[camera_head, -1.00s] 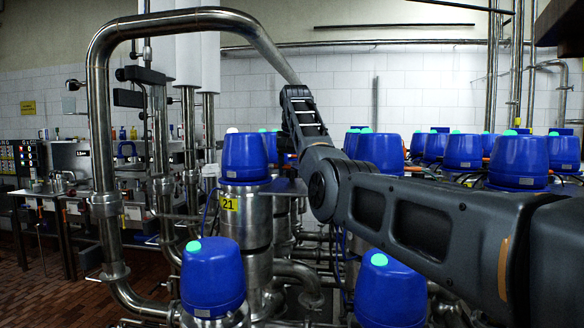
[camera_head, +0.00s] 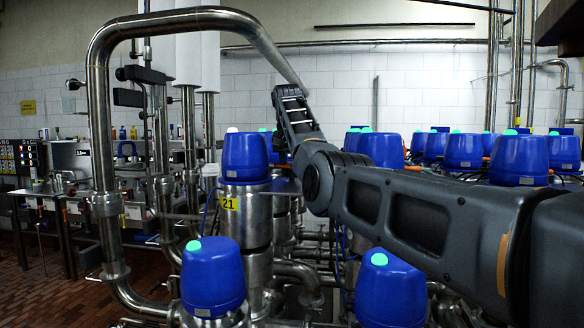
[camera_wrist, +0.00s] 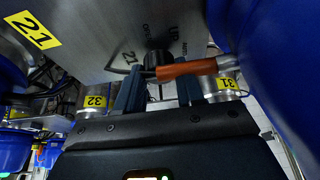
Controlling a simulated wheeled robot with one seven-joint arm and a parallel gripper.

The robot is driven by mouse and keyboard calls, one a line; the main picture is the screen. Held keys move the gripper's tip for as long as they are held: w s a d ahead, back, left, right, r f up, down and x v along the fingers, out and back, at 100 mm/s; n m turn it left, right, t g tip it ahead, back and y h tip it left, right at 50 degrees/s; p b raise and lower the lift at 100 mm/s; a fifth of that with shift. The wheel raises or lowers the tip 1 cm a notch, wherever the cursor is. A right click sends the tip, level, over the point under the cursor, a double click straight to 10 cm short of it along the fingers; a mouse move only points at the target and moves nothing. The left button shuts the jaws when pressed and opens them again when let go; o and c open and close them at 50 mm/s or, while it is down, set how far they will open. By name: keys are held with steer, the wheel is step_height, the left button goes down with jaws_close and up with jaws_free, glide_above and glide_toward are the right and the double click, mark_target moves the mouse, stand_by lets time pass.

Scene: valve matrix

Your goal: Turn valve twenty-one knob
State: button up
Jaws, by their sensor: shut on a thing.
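In the wrist view the valve twenty-one knob (camera_wrist: 157,60) is small and black, on a brushed metal panel (camera_wrist: 105,35) with printed markings, including "21". My gripper (camera_wrist: 158,82) reaches up to it with one dark finger on each side and is shut on it. The finger tips and part of the knob are hard to make out. In the head view a yellow "21" tag (camera_head: 229,204) marks a steel valve body with a blue cap (camera_head: 245,157). My gripper and the knob are hidden there.
An orange-handled lever (camera_wrist: 187,68) crosses close beside the knob and right finger. A large blue cap (camera_wrist: 280,60) crowds the right side. Tags "32" (camera_wrist: 96,101) and "31" (camera_wrist: 227,83) sit below. More blue-capped valves (camera_head: 213,277) and pipes surround my arm.

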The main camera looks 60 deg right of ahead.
steer(key=o, duration=1)
steer(key=shift+o, duration=0.2)
steer(key=shift+r, duration=0.1)
steer(key=b+v, duration=0.1)
steer(key=v, duration=0.6)
steer(key=shift+a+r+b, duration=0.2)
steer(key=shift+r+b, duration=0.1)
steer(key=shift+b, duration=0.05)
steer(key=shift+s, duration=0.1)
